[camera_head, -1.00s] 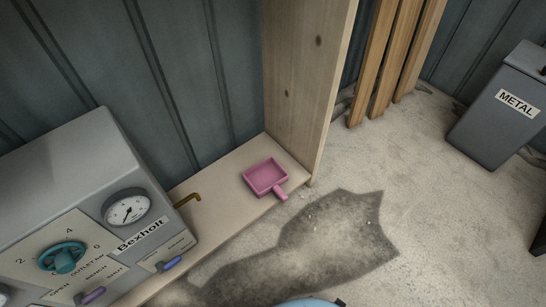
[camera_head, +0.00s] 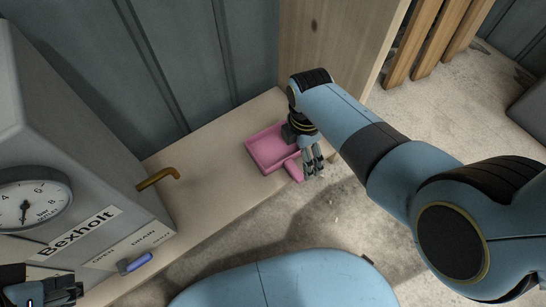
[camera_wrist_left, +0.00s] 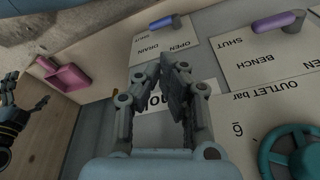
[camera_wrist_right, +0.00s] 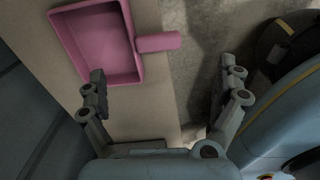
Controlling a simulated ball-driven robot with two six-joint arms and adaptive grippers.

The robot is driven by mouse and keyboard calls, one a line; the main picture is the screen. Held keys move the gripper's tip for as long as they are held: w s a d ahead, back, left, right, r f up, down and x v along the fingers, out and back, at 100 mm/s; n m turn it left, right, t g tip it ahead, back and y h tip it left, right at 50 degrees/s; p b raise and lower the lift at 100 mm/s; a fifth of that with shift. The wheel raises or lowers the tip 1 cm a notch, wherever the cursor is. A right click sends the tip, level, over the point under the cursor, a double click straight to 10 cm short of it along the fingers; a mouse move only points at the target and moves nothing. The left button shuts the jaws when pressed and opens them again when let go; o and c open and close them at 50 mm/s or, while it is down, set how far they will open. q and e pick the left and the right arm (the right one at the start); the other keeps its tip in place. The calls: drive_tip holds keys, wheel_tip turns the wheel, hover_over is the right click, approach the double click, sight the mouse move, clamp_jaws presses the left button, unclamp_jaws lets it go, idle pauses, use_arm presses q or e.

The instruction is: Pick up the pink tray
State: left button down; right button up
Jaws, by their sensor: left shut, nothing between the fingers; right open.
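The pink tray (camera_head: 268,152) is a shallow square pan with a short handle. It lies on the wooden shelf near the tall board in the head view. In the right wrist view the tray (camera_wrist_right: 98,42) is at upper left, with its handle (camera_wrist_right: 158,42) pointing right. My right gripper (camera_head: 312,170) is open and empty, close beside the handle and partly covering the tray in the head view; its fingers (camera_wrist_right: 163,85) are spread below the handle in its wrist view. My left gripper (camera_head: 72,290) is shut and empty, in front of the grey panel; the tray (camera_wrist_left: 68,76) shows far off in its wrist view.
The grey Bexholt box with a gauge (camera_head: 32,202) and a blue lever (camera_head: 136,262) stands at left. A brass pipe (camera_head: 158,178) sticks out above the shelf (camera_head: 200,150). The tall wooden board (camera_head: 330,50) rises behind the tray.

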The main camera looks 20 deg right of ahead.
sight(294, 168)
drive_tip(key=shift+w+a+f+n, duration=0.3)
drive_tip(key=shift+w+n, duration=0.1)
wheel_tip(294, 168, down, 3)
drive_tip(key=b, duration=0.2)
drive_tip(key=shift+f+b, duration=0.1)
drive_tip(key=shift+b, duration=0.3)
drive_tip(key=shift+f+b, duration=0.45)
drive_tip(key=shift+f, duration=0.15)
drive_tip(key=shift+w+f, duration=0.1)
drive_tip(key=shift+f, duration=0.1)
drive_tip(key=shift+s+f+b, duration=0.2)
drive_tip(key=shift+f+b, duration=0.75)
drive_tip(key=shift+s+f+b, duration=0.1)
drive_tip(key=shift+f+b, duration=0.4)
drive_tip(key=shift+f, duration=0.1)
drive_tip(key=shift+f+b, duration=0.5)
drive_tip(key=shift+f, duration=0.1)
drive_tip(key=shift+f+b, duration=0.4)
drive_tip(key=shift+f, duration=0.05)
use_arm(q)
wheel_tip(294, 168, down, 6)
drive_tip(key=w+d+t, duration=0.1)
drive_tip(key=w+t, duration=0.1)
drive_tip(key=t, duration=0.6)
drive_tip(key=shift+d+t+h, duration=0.2)
drive_tip(key=shift+t+h, duration=0.1)
drive_tip(key=shift+t, duration=0.1)
